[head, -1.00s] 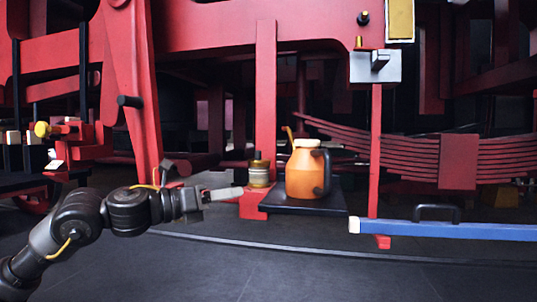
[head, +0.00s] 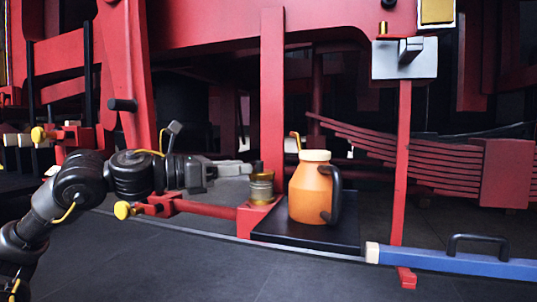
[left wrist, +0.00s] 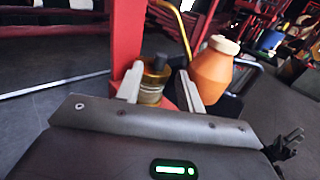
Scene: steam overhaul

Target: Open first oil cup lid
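The oil cup (head: 261,190) is a small brass and pale cylinder on a red bracket, with a dark knob on its gold lid (head: 262,177). The lid appears to sit on the cup. My left gripper (head: 246,168) reaches in from the left, its fingertips just beside the cup at about lid height. In the left wrist view, its two fingers (left wrist: 160,90) are apart, with the oil cup (left wrist: 152,88) showing between them. I cannot tell whether either finger touches it. My right gripper is not in view.
An orange jug (head: 311,192) with a dark handle stands on a black tray (head: 305,234) right of the cup. A red upright (head: 272,90) rises behind the cup. A blue bar (head: 455,262) lies at right. A red rod with a yellow knob (head: 123,210) runs below my left arm.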

